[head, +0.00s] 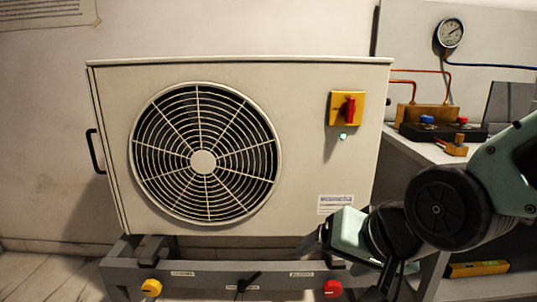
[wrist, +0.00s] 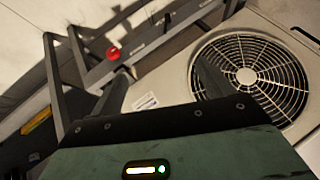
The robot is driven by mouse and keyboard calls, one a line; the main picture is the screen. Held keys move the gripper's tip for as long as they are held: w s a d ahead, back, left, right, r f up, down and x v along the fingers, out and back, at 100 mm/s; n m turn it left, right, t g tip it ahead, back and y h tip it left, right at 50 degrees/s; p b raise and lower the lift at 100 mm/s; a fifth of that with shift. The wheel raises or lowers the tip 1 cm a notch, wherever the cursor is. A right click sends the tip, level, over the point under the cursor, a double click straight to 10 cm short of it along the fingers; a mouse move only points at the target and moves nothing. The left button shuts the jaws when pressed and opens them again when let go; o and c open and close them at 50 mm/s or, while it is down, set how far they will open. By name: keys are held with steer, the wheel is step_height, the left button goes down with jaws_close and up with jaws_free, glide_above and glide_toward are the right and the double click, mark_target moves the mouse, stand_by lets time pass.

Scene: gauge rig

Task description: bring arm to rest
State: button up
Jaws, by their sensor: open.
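My gripper (head: 340,258) is in the lower right of the head view, in front of the lower right corner of the beige fan unit (head: 300,100). In the wrist view the two dark fingers of my gripper (wrist: 162,84) stand well apart with nothing between them. The fan unit's round grille (wrist: 250,75) shows beyond the right finger. My arm reaches in from the right edge of the head view, bent low beside the bench.
The unit stands on a grey frame (head: 215,268) with a yellow knob (head: 151,287) and a red knob (head: 332,288). A red switch (head: 350,109) is on the unit's front.

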steer(key=s+d+f+n+g+h, duration=0.2)
steer(key=s+n+g, duration=0.1)
steer(key=s+n, duration=0.3)
steer(key=s+d+f+n+g+h, duration=0.2)
steer(key=s+f+n+g, duration=0.15)
steer(key=s, duration=0.35)
step_height(320, 180, up, 29)
steer(key=p, duration=2.8)
steer(key=shift+a, duration=0.15)
steer(key=shift+w+f, duration=0.1)
